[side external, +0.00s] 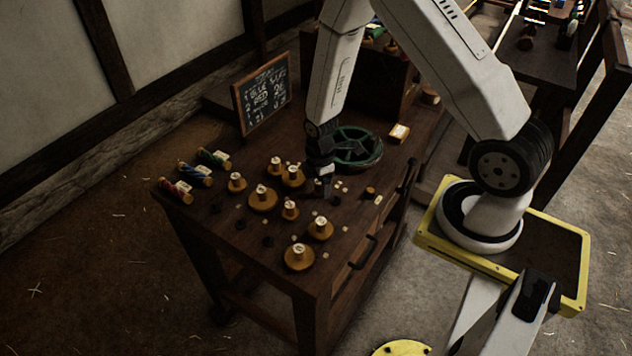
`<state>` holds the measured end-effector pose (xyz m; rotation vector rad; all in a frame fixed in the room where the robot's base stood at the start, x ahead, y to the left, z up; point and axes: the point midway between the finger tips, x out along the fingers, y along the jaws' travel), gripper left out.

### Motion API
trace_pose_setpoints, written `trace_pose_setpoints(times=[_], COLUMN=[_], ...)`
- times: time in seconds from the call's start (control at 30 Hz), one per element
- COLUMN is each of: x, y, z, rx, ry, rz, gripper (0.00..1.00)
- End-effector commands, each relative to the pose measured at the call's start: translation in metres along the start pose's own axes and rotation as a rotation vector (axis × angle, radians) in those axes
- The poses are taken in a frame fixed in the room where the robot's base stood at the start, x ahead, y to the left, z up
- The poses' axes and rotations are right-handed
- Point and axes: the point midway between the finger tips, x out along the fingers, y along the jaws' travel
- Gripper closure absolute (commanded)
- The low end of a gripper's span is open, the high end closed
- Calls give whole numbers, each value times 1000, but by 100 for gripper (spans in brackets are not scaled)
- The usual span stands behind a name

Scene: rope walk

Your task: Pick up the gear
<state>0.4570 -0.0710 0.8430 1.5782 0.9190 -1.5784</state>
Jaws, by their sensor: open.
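Several round, golden-brown gear-like pieces with raised pale-topped hubs stand on the dark wooden table. They include a large one (262,200), one at the front (299,258), one to its right (320,229) and one near the back (292,176). I cannot tell which is the gear meant. My gripper (323,194) points down, low over the table, just right of this group. It is open, but its fingers are small and dark, and I cannot tell whether anything is between them.
A green spoked wheel (354,148) lies close behind my gripper. A chalkboard (262,94) stands at the back left. Coloured spools (194,173) lie at the left edge.

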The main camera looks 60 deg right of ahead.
Motion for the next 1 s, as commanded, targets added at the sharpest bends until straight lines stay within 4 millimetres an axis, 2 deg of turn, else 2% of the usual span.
trace_pose_setpoints(times=[0.57, 0.8, 1.0], x=[2, 2, 2], y=[0, 0, 0], z=[0, 0, 0], rx=[0, 0, 0], ry=[0, 0, 0], rz=[0, 0, 0], gripper=[23, 99, 100])
